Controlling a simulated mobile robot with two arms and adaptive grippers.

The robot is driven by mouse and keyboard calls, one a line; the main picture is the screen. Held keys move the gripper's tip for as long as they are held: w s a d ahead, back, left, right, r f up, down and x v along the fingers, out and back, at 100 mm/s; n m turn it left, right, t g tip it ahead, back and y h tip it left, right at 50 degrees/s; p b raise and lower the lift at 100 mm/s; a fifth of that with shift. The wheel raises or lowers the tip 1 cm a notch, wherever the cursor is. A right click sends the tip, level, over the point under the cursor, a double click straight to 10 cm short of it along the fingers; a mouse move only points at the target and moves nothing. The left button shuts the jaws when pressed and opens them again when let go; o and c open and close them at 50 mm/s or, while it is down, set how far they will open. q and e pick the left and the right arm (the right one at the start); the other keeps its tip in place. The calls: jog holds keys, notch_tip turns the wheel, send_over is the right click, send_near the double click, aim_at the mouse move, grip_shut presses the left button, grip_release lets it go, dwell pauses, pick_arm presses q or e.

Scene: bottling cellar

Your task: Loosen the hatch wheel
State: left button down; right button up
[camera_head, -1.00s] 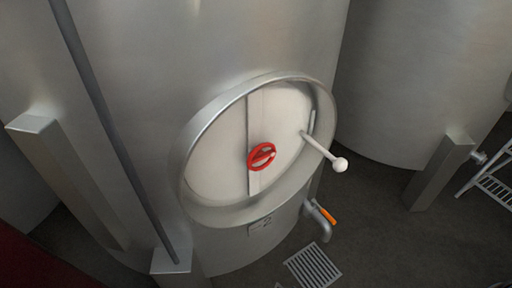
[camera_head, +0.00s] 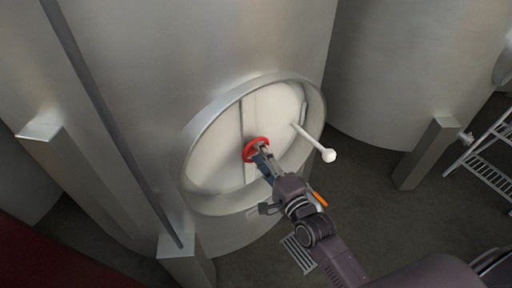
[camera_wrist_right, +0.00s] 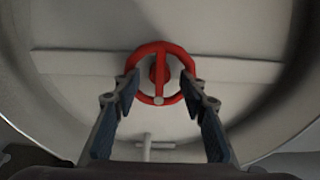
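The red hatch wheel (camera_head: 256,149) sits on the middle of the pale round hatch door (camera_head: 215,161) in the steel tank. My right gripper (camera_head: 261,157) reaches up from the lower right to the wheel, covering its lower right part. In the right wrist view the wheel (camera_wrist_right: 159,47) faces me, with a bar across it and a small knob on the lower rim. The right gripper (camera_wrist_right: 160,86) is open, its fingertips apart and overlapping the left and right sides of the rim. I cannot tell whether they touch it. My left gripper is not in view.
A white ball-ended lever (camera_head: 328,155) sticks out from the hatch's right side. The raised steel hatch rim (camera_head: 191,146) surrounds the door. A metal rack (camera_head: 490,150) stands at the far right.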

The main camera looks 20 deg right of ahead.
jog(key=shift+w+a, duration=0.25)
jog(key=shift+w, duration=0.9)
grip_shut()
